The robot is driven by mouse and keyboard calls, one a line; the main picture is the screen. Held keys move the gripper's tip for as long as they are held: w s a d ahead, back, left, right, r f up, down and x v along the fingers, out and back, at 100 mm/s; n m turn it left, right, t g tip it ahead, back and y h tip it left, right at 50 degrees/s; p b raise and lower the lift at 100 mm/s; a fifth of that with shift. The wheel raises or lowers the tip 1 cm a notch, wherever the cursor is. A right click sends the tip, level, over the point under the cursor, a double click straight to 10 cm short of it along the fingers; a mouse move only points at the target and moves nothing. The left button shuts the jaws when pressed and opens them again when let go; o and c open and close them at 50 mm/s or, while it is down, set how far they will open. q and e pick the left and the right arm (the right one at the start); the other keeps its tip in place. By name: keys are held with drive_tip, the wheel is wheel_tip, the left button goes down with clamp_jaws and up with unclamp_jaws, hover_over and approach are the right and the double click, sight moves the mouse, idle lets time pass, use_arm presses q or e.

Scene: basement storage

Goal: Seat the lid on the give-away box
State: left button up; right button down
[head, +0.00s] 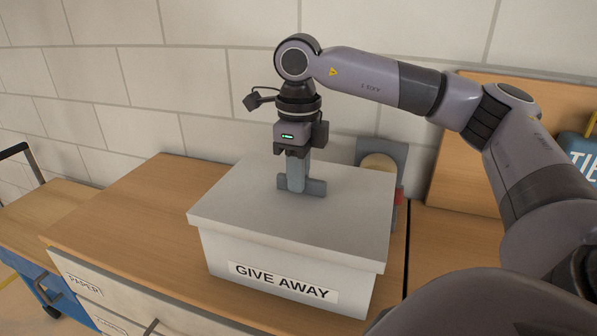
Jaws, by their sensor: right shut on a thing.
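The give-away box (285,282) is white, with a "GIVE AWAY" label on its front, and stands on the wooden cabinet top. Its pale lid (245,205) covers the top of the box, and its rim overhangs the front wall. The lid looks level and lined up with the box; I cannot tell whether it is fully down. My right gripper (298,178) points down from above and is shut on the grey handle (316,187) at the middle of the lid. The fingers partly hide the handle. My left gripper is not in view.
The wooden top (135,215) is clear left of the box. A grey item with a round beige part (380,161) stands close behind the box. A wooden panel (450,165) and a blue lettered object (577,150) are at right. A cart (35,215) is at left.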

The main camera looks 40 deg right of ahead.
idle(0.3)
drive_tip(key=c, duration=1.1)
unclamp_jaws()
drive_tip(key=shift+o, duration=0.2)
drive_tip(key=shift+r+p, duration=2.75)
drive_tip(key=shift+r, duration=0.75)
